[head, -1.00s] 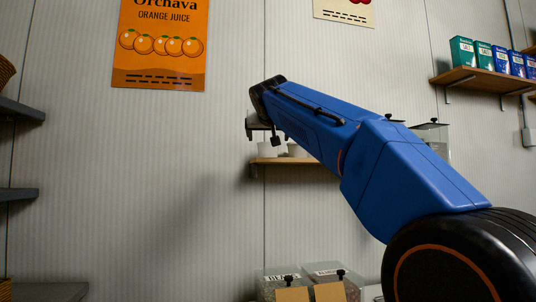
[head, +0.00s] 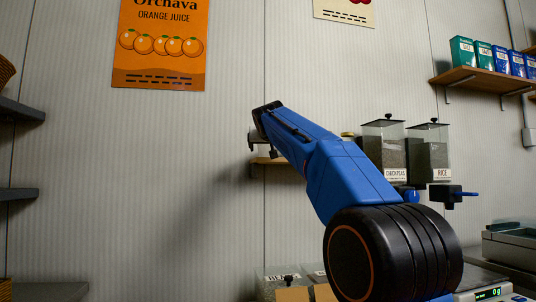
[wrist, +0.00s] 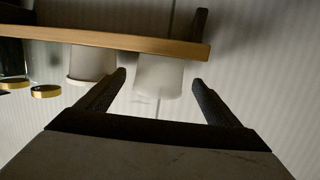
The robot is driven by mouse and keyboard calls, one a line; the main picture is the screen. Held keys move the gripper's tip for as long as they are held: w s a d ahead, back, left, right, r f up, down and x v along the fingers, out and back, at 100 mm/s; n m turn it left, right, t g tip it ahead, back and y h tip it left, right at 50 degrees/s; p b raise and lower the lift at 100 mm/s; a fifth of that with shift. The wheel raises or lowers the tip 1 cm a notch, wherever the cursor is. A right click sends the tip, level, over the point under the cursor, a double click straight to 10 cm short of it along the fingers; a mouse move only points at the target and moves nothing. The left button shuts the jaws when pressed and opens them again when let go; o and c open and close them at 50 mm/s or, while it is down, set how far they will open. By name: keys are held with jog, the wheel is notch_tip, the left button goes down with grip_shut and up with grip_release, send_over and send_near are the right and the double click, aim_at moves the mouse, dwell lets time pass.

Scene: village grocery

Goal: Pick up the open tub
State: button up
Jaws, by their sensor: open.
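In the wrist view, which shows the shelf upside down, a plain white tub (wrist: 158,76) stands on the wooden shelf (wrist: 125,40). No lid shows on it, so it looks like the open tub. A second white tub (wrist: 92,62) with a band at its rim, perhaps a lid, stands to its left. My gripper (wrist: 158,80) is open and empty, with the plain tub framed between its fingertips. I cannot tell whether the tub is between the fingers or just beyond them. In the head view my arm hides the tubs.
Jars with gold lids (wrist: 45,91) stand left of the tubs in the wrist view. In the head view, chickpea (head: 384,150) and rice (head: 429,155) dispensers stand to the right. A scale (head: 487,293) and bean bins (head: 287,280) are below.

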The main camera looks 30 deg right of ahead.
aim_at(268, 149)
jog(key=x, duration=0.4)
jog(key=shift+w+d, duration=0.1)
jog(key=c, duration=1.1)
jog(key=shift+r, duration=0.1)
